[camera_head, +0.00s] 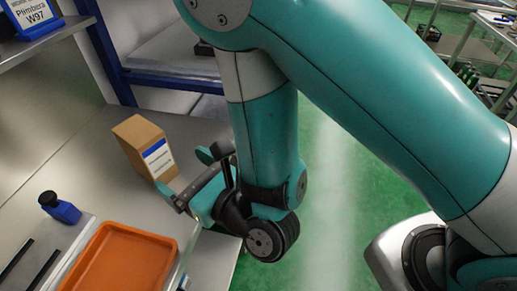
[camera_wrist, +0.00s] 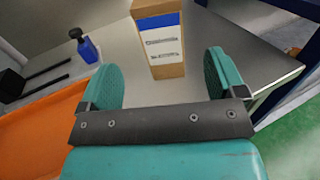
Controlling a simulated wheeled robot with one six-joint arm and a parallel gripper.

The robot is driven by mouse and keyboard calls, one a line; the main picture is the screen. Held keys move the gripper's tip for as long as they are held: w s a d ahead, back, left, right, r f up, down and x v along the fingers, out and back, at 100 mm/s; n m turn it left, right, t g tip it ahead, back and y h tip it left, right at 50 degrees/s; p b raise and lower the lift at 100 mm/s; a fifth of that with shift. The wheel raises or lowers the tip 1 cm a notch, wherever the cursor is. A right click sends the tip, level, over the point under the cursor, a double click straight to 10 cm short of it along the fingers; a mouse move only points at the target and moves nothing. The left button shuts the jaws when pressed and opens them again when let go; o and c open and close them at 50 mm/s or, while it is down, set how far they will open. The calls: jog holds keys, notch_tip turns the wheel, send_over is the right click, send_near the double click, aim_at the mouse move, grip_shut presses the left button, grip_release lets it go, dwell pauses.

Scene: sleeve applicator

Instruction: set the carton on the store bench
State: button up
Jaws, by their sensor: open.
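A brown carton (camera_head: 143,147) with a white and blue label stands upright on a grey metal bench (camera_head: 95,190). In the wrist view the carton (camera_wrist: 158,38) is straight ahead, beyond the fingertips and between their lines. My gripper (camera_head: 190,172) is open and empty, just in front of the carton and apart from it. Its two teal finger pads show in the wrist view (camera_wrist: 166,82), spread wide. I cannot tell which surface is the store bench.
A blue bottle with a black cap (camera_head: 60,207) and an orange tray (camera_head: 125,262) are nearer on the left. A shelf with a "Plimbera W97" sign (camera_head: 38,18) is at upper left. Blue-framed shelving (camera_head: 170,75) stands behind. Green floor lies right of the bench.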

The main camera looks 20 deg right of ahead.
notch_tip(320, 180, up, 7)
jog(key=d+n+g, duration=0.2)
jog(key=n+g, duration=0.7)
jog(key=n, duration=1)
jog(key=s+d+r+n+g+h, duration=0.2)
jog(key=s+d+n+h, duration=0.1)
jog(key=s+d+n, duration=0.2)
jog(key=s+d+r+n+g+h, duration=0.3)
jog(key=s+d+n, duration=0.2)
jog(key=d+n, duration=0.5)
jog(key=shift+s+d+n+h, duration=0.2)
jog(key=shift+n+h, duration=0.1)
jog(key=shift+n, duration=0.6)
jog(key=shift+c, duration=0.2)
